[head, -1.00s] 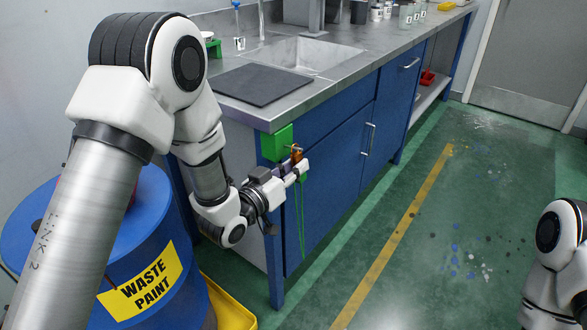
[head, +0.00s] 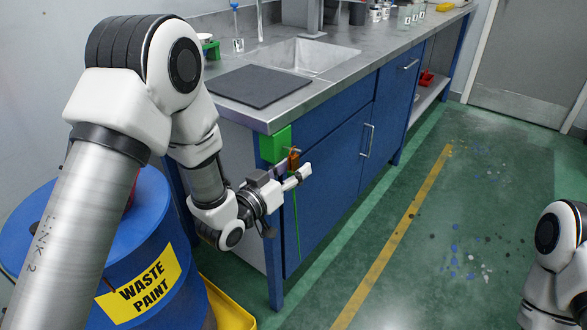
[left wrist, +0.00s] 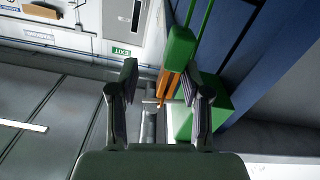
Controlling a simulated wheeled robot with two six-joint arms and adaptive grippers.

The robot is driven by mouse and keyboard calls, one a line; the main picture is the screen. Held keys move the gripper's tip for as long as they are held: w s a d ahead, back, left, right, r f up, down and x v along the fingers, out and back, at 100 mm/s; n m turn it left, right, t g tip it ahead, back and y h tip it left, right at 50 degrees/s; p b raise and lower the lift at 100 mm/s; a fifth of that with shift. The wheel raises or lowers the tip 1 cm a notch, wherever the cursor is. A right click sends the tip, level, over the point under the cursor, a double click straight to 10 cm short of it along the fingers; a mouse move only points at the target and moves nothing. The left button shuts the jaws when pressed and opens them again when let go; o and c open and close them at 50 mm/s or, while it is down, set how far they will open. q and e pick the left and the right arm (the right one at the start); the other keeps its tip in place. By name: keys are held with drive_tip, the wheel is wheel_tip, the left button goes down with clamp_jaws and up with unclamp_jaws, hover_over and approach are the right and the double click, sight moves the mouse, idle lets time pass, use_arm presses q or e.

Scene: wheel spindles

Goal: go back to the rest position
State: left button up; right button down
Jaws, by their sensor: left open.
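My left gripper (head: 298,172) is at the near corner of the blue cabinet, just below a green block (head: 276,145) fixed to that corner. It is open. A small orange piece (head: 294,160) is at the block's outer side, close behind the fingers, with a thin green cord (head: 298,222) hanging below it. In the left wrist view, the two fingers of my gripper (left wrist: 163,82) stand apart. An orange piece (left wrist: 167,84) with a green end (left wrist: 179,48) shows between and beyond them. I cannot tell whether a finger touches it. My right gripper is out of view.
The steel counter (head: 340,62) with a sink and a dark mat (head: 259,86) is above the gripper. A blue waste paint drum (head: 150,240) stands near my left arm, with a yellow tray (head: 228,308) beside it. The green floor (head: 440,235) to the right is open.

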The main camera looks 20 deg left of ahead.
use_arm(q)
drive_tip(key=v, duration=0.7)
drive_tip(key=s+f+g+y, duration=0.1)
drive_tip(key=s+f+g, duration=0.3)
drive_tip(key=f, duration=0.7)
drive_tip(key=s+f+g+y, duration=0.25)
drive_tip(key=s+f, duration=0.25)
drive_tip(key=f, duration=0.7)
drive_tip(key=s+a+f+n+g+y, duration=0.1)
drive_tip(key=s+a+f+g, duration=0.1)
drive_tip(key=s+f+g, duration=0.6)
drive_tip(key=s+a+f+n+g+y, duration=0.1)
drive_tip(key=s+a+f+g+y, duration=0.15)
drive_tip(key=s, duration=0.95)
wheel_tip(320, 180, up, 22)
drive_tip(key=p, duration=2.2)
drive_tip(key=shift+h+p, duration=0.4)
drive_tip(key=shift+r, duration=0.1)
